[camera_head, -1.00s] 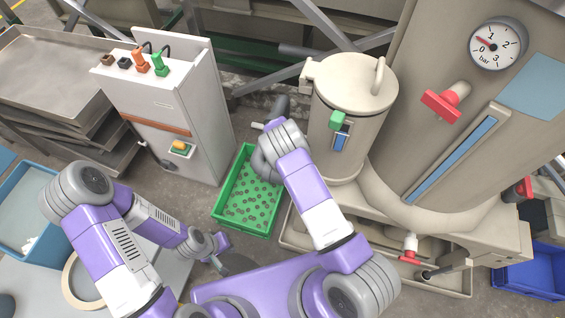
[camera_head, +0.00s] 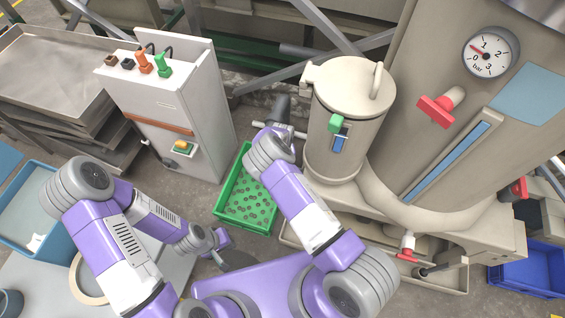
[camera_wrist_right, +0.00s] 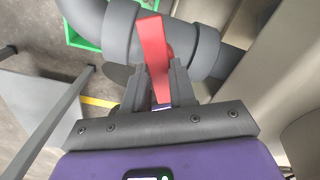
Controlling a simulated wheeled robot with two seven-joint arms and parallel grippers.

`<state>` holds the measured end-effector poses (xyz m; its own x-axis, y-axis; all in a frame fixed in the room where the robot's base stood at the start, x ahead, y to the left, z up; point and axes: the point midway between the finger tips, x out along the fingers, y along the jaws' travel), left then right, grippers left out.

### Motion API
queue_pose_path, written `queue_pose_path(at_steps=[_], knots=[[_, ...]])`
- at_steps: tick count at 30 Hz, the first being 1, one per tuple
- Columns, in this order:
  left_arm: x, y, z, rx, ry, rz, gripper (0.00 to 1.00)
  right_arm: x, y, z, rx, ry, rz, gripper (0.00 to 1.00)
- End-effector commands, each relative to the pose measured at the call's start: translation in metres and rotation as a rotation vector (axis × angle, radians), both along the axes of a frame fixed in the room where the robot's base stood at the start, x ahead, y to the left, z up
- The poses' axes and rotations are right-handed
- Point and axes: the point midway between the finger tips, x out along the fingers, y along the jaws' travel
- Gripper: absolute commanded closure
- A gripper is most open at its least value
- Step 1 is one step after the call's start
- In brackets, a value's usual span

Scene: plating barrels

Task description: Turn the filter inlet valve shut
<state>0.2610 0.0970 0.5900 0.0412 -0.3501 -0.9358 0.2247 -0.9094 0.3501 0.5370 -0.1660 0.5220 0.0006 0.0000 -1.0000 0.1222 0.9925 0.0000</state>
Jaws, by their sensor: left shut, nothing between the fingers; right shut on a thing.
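The filter inlet valve shows in the right wrist view as a red handle (camera_wrist_right: 153,58) on a thick grey pipe (camera_wrist_right: 195,48). My right gripper (camera_wrist_right: 158,88) is shut on the red handle, with one dark finger on each side of it. In the head view the grey pipe (camera_head: 279,106) rises beside the filter housing (camera_head: 350,112). My right forearm and wrist hide the red handle and the fingers there. My left gripper (camera_head: 237,262) is low in the head view, away from the valve. It is shut and empty.
A green crate (camera_head: 228,216) of small parts stands under my right arm. A grey cabinet (camera_head: 190,112) with coloured plugs is at left. The big tank carries a gauge (camera_head: 490,52) and another red-handled valve (camera_head: 436,110). A blue crate (camera_head: 527,274) is at lower right.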

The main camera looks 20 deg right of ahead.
Motion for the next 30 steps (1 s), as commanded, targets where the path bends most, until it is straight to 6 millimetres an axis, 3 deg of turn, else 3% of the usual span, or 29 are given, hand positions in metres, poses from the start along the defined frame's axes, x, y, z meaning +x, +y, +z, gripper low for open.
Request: queue_pose_path(at_steps=[15, 30], knots=[[0.0, 0.0, 0.0017, 0.0, 0.0, 0.0, 1.0, -0.0001, 0.0013, -0.0006, -0.001, 0.001, -0.387, 1.0], [0.0, 0.0, 0.0018, 0.0, 0.0, 0.0, 1.0, -0.0001, 0.0022, -0.0006, 0.001, 0.003, -0.49, 1.0]])
